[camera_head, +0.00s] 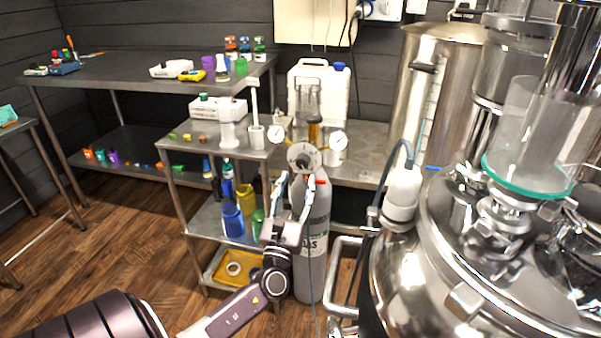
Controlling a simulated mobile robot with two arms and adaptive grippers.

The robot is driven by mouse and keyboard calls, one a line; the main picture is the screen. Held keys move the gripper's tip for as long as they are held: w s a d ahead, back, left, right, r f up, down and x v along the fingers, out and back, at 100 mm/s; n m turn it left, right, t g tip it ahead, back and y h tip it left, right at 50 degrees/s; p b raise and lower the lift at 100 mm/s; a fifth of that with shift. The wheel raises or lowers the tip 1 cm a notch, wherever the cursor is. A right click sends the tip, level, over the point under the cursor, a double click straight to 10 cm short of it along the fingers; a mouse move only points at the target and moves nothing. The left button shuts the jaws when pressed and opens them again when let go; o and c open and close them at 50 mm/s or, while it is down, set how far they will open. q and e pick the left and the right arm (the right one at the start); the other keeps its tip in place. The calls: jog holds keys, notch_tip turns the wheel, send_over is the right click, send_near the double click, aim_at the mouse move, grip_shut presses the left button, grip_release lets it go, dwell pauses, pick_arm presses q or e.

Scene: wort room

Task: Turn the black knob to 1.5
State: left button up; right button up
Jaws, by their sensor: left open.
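The black knob (303,160) sits at the middle of a round, pale dial plate (293,152) on the regulator, on top of the grey gas cylinder (317,235). The dial's marks are too small to read, so the knob's setting cannot be told. My left gripper (296,181) is just below the dial, in front of the cylinder's upper part. Its two fingers point up and stand apart, with nothing seen between them. I cannot tell whether the fingertips touch the dial. My right gripper is out of view.
Two round gauges, left (276,134) and right (338,141), flank the regulator. A steel shelf cart (185,150) with bottles stands to the left. A large steel vessel (420,290) with a glass cylinder (525,140) fills the right. Wooden floor is clear at left.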

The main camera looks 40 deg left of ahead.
aim_at(302, 166)
pick_arm(q)
jog(key=x, duration=0.5)
jog(key=shift+f, duration=0.15)
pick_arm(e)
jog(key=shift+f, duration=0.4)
pick_arm(q)
jog(key=c, duration=1.1)
jog(key=shift+d+n+g+y+b, duration=0.1)
jog(key=shift+n+g+y+b, duration=0.25)
jog(key=shift+n, duration=0.45)
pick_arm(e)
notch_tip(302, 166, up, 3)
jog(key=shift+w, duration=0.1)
pick_arm(q)
jog(key=o, duration=1.1)
